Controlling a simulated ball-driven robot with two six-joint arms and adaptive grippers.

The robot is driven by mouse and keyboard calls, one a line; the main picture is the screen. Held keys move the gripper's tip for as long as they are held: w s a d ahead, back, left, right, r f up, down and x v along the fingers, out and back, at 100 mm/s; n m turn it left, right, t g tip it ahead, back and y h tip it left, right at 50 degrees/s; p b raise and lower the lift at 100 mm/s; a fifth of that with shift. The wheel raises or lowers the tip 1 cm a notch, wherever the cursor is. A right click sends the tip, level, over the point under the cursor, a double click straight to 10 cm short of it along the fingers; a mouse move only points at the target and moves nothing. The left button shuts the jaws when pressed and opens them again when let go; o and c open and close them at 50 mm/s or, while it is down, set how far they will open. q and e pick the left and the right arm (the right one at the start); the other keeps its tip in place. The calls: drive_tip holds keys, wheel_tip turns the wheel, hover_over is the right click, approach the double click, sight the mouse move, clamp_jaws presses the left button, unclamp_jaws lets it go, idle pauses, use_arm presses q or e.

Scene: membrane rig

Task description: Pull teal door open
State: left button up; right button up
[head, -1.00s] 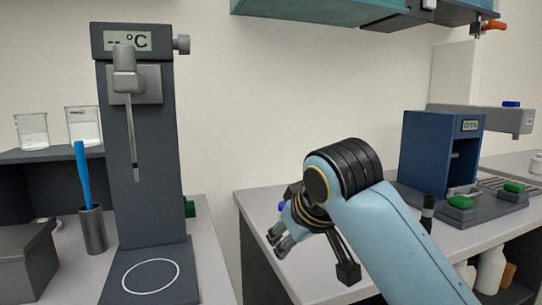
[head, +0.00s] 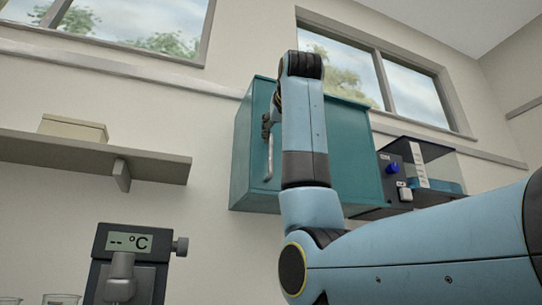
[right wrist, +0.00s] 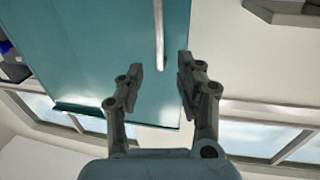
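The teal cabinet (head: 340,150) hangs on the wall below the window in the head view, and its door looks closed. A pale bar handle (head: 270,158) runs upright on the door. My right gripper (head: 268,122) is raised at the handle's upper part, partly hidden by my arm. In the right wrist view the gripper (right wrist: 159,68) is open, and the handle (right wrist: 159,28) lies in line with the gap between the fingers, before the teal door (right wrist: 95,60). I cannot tell whether a finger touches it. My left gripper is not in view.
A dark device (head: 393,172) with a blue knob and clear cover stands right of the cabinet. A wall shelf (head: 75,152) with a beige box (head: 74,128) is at left. Below it stands a dark instrument with a °C display (head: 130,242).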

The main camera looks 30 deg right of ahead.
sight(271, 149)
drive_tip(key=p+x, duration=0.1)
drive_tip(key=x, duration=0.5)
drive_tip(key=p+x, duration=0.1)
drive_tip(key=x, duration=0.2)
drive_tip(key=shift+w+d+r+p, duration=0.1)
drive_tip(key=shift+w+r+p, duration=0.05)
drive_tip(key=shift+r+p, duration=0.15)
drive_tip(key=shift+w+d+f, duration=0.15)
drive_tip(key=shift+w+d, duration=0.15)
drive_tip(key=shift+w, duration=0.35)
clamp_jaws()
drive_tip(key=shift+w+f, duration=0.15)
